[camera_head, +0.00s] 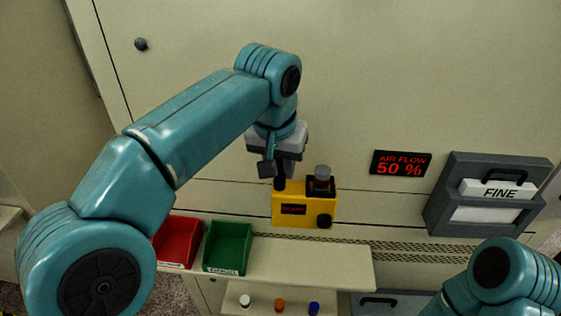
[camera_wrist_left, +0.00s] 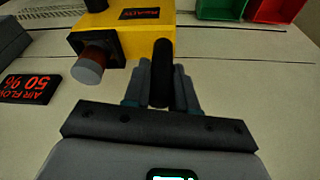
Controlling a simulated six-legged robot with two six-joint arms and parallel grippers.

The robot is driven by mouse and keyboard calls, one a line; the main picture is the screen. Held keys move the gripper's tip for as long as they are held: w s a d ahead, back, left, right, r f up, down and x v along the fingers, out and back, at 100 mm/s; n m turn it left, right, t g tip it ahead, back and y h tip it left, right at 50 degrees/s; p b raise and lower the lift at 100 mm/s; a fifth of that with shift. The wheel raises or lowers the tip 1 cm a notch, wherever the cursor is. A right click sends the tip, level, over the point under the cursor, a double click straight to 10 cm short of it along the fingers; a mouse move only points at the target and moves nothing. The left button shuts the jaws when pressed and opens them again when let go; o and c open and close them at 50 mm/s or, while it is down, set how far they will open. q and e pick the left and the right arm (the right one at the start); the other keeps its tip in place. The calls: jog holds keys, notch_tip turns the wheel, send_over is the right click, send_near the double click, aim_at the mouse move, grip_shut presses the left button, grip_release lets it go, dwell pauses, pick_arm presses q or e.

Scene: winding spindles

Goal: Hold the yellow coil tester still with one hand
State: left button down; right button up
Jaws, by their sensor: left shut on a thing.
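The yellow coil tester (camera_head: 291,219) stands upright on the bench, with a small red-lettered display, a black knob and a grey cylinder on a black socket on top. In the left wrist view the tester (camera_wrist_left: 125,42) shows at the top. My left gripper (camera_head: 280,178) comes down from above at the tester's left end. In the left wrist view its fingers (camera_wrist_left: 161,88) are shut on a black upright post (camera_wrist_left: 162,68) beside the yellow body. Where the post joins the tester is hard to see. Only part of my right arm shows at lower right; its gripper is out of view.
A red bin (camera_head: 178,243) and a green bin (camera_head: 228,248) stand left of the tester. An air flow sign (camera_head: 401,163) reads 50 %. A grey holder (camera_head: 441,209) with a FINE cartridge (camera_head: 497,190) is at right. White, orange and blue pegs (camera_head: 279,304) sit below.

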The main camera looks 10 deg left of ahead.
aim_at(280, 226)
pick_arm(q)
jog(key=shift+s+f+b, duration=0.3)
jog(key=shift+f+b, duration=1.9)
jog(key=shift+f, duration=0.4)
jog(key=shift+s+f+b, duration=0.35)
jog(key=shift+f+b, duration=1.8)
jog(key=shift+f, duration=0.5)
jog(key=shift+s+f+b, duration=0.3)
jog(key=shift+f+b, duration=1.9)
jog(key=shift+f, duration=0.4)
jog(key=shift+s+f+b, duration=0.1)
jog(key=shift+f+b, duration=0.4)
jog(key=shift+f, duration=0.1)
pick_arm(e)
notch_tip(280, 226, down, 15)
jog(key=shift+r, duration=0.2)
pick_arm(q)
jog(key=shift+f+b, duration=0.35)
jog(key=shift+f, duration=0.25)
pick_arm(e)
jog(key=shift+f, duration=0.35)
grip_shut()
pick_arm(q)
jog(key=shift+s+f, duration=0.1)
